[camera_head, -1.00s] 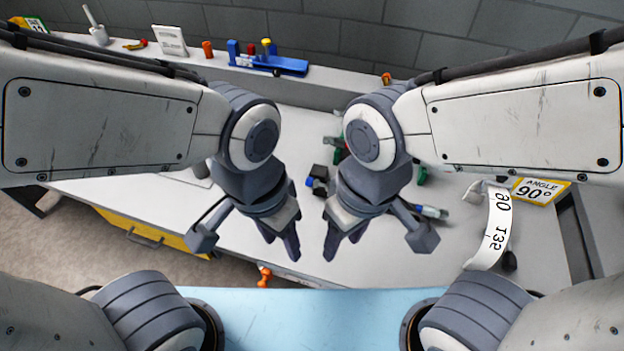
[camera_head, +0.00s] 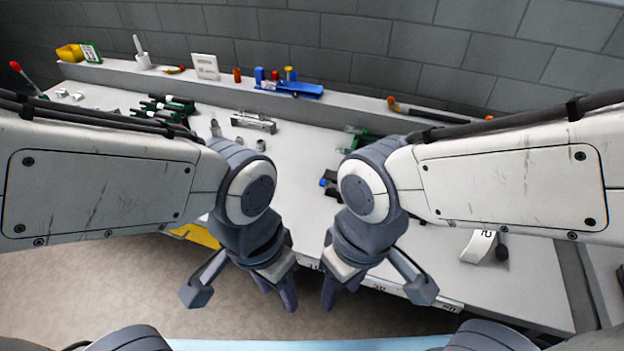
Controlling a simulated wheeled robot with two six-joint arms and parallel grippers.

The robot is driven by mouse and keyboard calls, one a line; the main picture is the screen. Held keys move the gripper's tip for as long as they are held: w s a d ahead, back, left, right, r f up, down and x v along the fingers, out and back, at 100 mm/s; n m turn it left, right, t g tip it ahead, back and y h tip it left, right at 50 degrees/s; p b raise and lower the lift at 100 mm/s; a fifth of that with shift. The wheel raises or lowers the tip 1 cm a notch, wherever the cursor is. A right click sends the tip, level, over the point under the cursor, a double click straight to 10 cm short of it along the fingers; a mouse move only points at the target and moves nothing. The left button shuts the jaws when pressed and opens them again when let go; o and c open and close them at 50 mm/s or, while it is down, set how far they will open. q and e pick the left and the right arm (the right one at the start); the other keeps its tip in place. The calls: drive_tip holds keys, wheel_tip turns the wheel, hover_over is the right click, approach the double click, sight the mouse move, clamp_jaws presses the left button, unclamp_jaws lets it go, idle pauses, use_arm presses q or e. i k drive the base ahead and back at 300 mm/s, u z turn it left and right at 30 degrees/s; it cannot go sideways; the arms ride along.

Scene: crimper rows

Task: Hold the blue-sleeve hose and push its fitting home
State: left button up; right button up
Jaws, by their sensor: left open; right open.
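My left gripper (camera_head: 278,291) and my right gripper (camera_head: 341,287) hang side by side at the picture's lower middle, in front of the bench's near edge. Both are open and empty, with fingers pointing down. A small part with a blue end (camera_head: 325,182) and a black body lies on the bench beside my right wrist, which partly hides it. I cannot tell whether it belongs to the blue-sleeve hose. No hose or fitting can be clearly made out.
The grey bench (camera_head: 310,150) has green-and-black tools (camera_head: 165,104) at the left and a metal block (camera_head: 253,121) at the middle. A blue fixture (camera_head: 292,88) stands on the back ledge. Floor shows below the grippers.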

sight(322, 182)
drive_tip(key=u, duration=0.1)
drive_tip(key=i, duration=1.05)
drive_tip(key=z, duration=0.8)
